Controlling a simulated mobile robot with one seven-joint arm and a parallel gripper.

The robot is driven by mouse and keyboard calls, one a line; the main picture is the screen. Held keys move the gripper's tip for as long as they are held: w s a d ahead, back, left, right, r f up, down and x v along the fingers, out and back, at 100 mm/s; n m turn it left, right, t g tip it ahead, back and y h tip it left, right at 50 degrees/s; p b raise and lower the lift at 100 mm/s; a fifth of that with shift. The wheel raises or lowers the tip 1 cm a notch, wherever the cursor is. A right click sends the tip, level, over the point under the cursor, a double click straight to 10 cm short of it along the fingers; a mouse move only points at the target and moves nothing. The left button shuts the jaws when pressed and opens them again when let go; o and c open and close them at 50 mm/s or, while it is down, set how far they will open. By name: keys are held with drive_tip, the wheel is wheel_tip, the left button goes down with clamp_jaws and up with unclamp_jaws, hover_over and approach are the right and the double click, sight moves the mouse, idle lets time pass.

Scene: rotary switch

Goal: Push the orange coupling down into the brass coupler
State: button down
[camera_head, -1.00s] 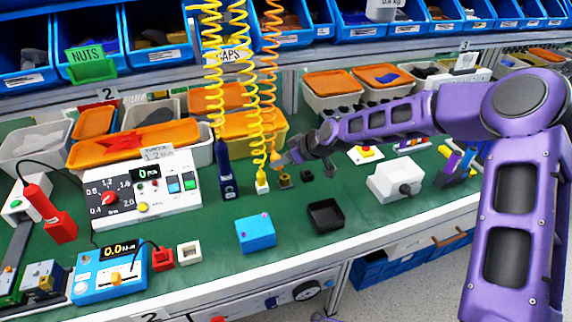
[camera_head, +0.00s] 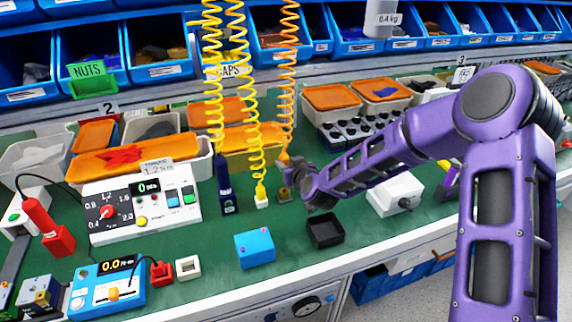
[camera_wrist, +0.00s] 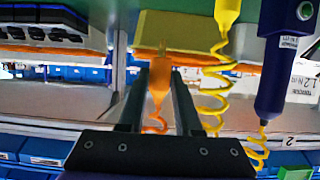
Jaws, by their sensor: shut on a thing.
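The orange coupling (camera_wrist: 159,82) hangs at the end of the orange coiled hose. In the wrist view it lies between the two fingers of my gripper (camera_wrist: 158,80), which is shut on it. In the head view the orange coupling (camera_head: 283,159) is small and partly covered by my gripper (camera_head: 287,163). The brass coupler (camera_head: 284,193) stands on the green bench just below my gripper. I cannot tell whether the coupling touches it. The coupler is not clearly visible in the wrist view.
Yellow coiled hoses hang left of the orange one, beside a dark blue tool (camera_head: 225,190). A black tray (camera_head: 325,230), a blue block (camera_head: 255,248) and a grey-white switch box (camera_head: 395,194) stand nearby. A yellow bin (camera_head: 250,148) is behind.

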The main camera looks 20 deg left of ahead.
drive_tip(key=shift+f+b, duration=0.15)
drive_tip(key=shift+b, duration=0.4)
wheel_tip(320, 180, down, 5)
drive_tip(key=b, duration=0.5)
drive_tip(key=shift+f, duration=0.2)
drive_tip(key=shift+b, duration=1)
idle(1.1)
drive_tip(key=shift+f+b, duration=0.55)
drive_tip(key=shift+f, duration=0.8)
drive_tip(key=shift+r, duration=0.1)
drive_tip(key=shift+r+p, duration=0.4)
drive_tip(key=shift+r, duration=0.45)
drive_tip(key=shift+f+b, duration=0.15)
drive_tip(key=shift+b, duration=0.25)
idle(1.7)
